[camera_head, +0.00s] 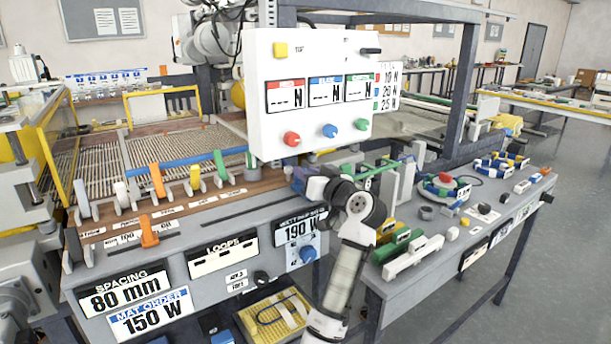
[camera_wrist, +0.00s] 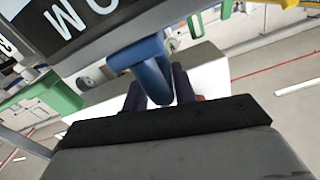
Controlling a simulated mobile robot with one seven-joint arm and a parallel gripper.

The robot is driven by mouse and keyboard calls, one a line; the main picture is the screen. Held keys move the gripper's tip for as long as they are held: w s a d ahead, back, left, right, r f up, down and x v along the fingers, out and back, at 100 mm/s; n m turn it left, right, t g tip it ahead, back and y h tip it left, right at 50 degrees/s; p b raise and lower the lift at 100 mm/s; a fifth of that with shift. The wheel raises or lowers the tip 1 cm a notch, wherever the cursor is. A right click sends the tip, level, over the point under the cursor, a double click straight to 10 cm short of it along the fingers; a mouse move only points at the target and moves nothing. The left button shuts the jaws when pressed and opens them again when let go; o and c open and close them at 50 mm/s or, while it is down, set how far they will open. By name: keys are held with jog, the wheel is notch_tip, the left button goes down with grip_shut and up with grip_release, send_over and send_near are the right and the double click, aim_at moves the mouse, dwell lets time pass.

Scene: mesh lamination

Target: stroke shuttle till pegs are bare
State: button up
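My gripper (camera_head: 300,178) is at the right end of the wooden-topped bench, below the white control box. In the wrist view, its two dark fingers (camera_wrist: 160,92) stand on either side of a blue handle (camera_wrist: 148,68) and look closed against it. The handle hangs from a grey part with white lettering. Whether it belongs to the shuttle I cannot tell. A blue rod (camera_head: 195,160) crosses the bench top with orange, yellow and green levers (camera_head: 220,168) near it. A LOOPS plate (camera_head: 223,255) is on the bench front; I cannot make out which parts are the pegs.
The white control box (camera_head: 310,95) with three knobs hangs close above my gripper. A side table (camera_head: 455,225) at right holds small coloured parts. A yellow tray (camera_head: 272,315) lies below the bench front. Open floor (camera_head: 540,290) is at far right.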

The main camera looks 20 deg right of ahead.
jog(key=shift+o, duration=0.9)
jog(key=shift+d+f, duration=0.1)
jog(key=shift+s, duration=0.2)
jog(key=b+v, duration=0.4)
jog(key=v, duration=0.9)
jog(key=shift+s, duration=0.2)
